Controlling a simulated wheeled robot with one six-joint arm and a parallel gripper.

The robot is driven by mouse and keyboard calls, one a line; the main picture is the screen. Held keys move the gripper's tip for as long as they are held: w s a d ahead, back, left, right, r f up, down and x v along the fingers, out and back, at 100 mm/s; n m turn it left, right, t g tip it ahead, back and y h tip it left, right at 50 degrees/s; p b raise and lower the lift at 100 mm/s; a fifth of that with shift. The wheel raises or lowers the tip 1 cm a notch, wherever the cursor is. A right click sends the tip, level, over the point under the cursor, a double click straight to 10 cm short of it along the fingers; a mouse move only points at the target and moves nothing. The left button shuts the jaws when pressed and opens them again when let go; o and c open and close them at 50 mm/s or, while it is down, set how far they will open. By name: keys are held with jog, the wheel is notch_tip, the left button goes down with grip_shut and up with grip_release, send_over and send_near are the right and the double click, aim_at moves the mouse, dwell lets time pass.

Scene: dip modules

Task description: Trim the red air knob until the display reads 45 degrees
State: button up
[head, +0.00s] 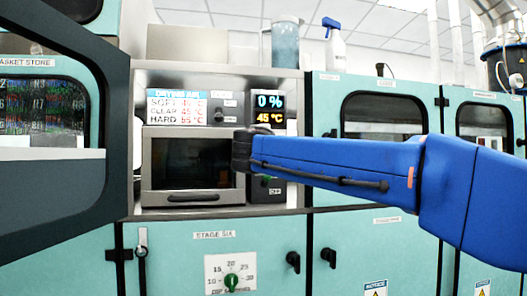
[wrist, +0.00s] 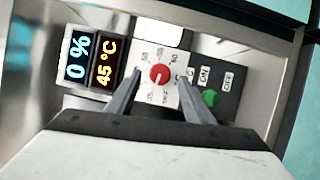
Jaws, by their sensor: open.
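The red air knob (wrist: 159,74) sits on a white dial plate with numbers around it. My gripper (wrist: 158,88) is open in the wrist view, one finger on each side of the dial plate, with the knob between them. I cannot tell whether a finger touches the knob. The display (wrist: 105,63) reads 45 °C in yellow; it also shows in the head view (head: 270,118). In the head view my blue arm and gripper (head: 242,150) hide the knob.
A blue 0 % display (head: 269,102) adjoins the temperature display. A green knob (wrist: 211,97) with ON and OFF labels is right of the dial in the wrist view. The oven door (head: 190,165) is shut. A dark-framed cabinet door (head: 118,110) stands at the left.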

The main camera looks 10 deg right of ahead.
jog(key=v, duration=1.4)
jog(key=shift+s+a, duration=0.2)
jog(key=shift+s, duration=0.05)
jog(key=shift+f, duration=0.1)
jog(key=s+d+f+m+g, duration=0.25)
jog(key=d+f, duration=0.25)
jog(key=f, duration=0.3)
jog(key=s+d+f+m+g+y, duration=0.1)
jog(key=s+d+f+g, duration=0.3)
jog(key=f, duration=0.5)
jog(key=s+d+f+m+g, duration=0.1)
jog(key=s+d+f+m, duration=0.1)
jog(key=d+f, duration=0.5)
jog(key=s+f+m+g+y, duration=0.2)
jog(key=s+f+m+y, duration=0.1)
jog(key=s+f, duration=0.6)
jog(key=s+a+f+m+g+y, duration=0.1)
jog(key=s+f+m, duration=0.5)
jog(key=f, duration=1.1)
jog(key=s+g+y, duration=0.1)
jog(key=s, duration=0.2)
jog(key=shift+s+a+g+y, duration=0.25)
jog(key=shift+a+g+y, duration=0.05)
jog(key=shift+g+y, duration=0.1)
dwell(0.6)
